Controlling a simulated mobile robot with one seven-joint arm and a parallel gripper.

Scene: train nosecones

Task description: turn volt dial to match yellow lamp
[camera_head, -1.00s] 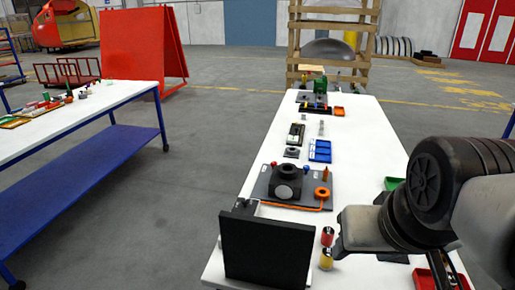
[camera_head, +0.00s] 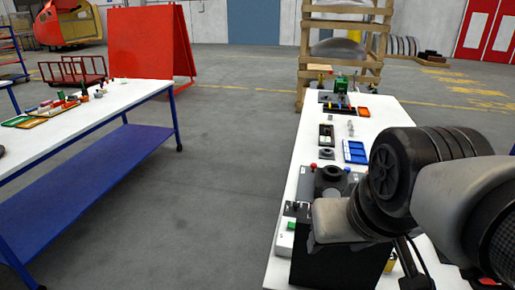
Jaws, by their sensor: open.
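I cannot make out the volt dial. A black upright panel (camera_head: 325,262) stands at the near end of the right white table, and its far face is hidden from me. A small white box with a green top piece (camera_head: 290,226) stands at its left. A small yellow piece (camera_head: 390,263) shows at the panel's right, partly hidden by my arm; I cannot tell whether it is the yellow lamp. My arm reaches over the panel from the right. My gripper does not show.
The right table (camera_head: 290,180) carries a dark fixture with a round top (camera_head: 331,175), a blue tray (camera_head: 355,152) and a green device (camera_head: 341,86) farther back. A left table (camera_head: 120,98) with a blue shelf holds small parts. Grey floor between them is clear.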

